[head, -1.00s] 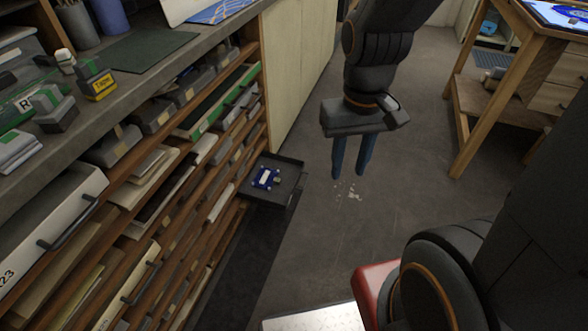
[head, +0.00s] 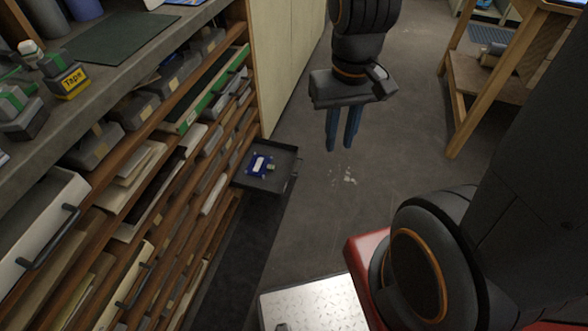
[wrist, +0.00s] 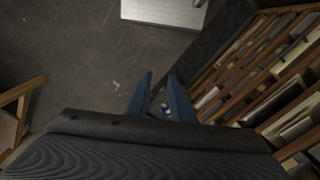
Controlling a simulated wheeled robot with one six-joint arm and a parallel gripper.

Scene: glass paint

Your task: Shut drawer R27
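A dark, shallow drawer (head: 280,177) stands pulled out low from the wooden rack, at the middle of the head view. A blue and white item (head: 259,166) lies in it. No R27 label is readable on it; it is the only drawer clearly out. My gripper (head: 342,149) hangs above the floor to the right of the drawer, apart from it, fingers down. Its two blue fingers are apart with nothing held. In the wrist view the fingers (wrist: 160,82) show a gap, with a small blue patch low between them.
The rack (head: 190,160) of shelves and drawers fills the left, with a grey worktop above. A white drawer front with a handle (head: 45,240) is at the near left. A wooden table (head: 470,100) stands at right. The floor (head: 395,130) between is clear.

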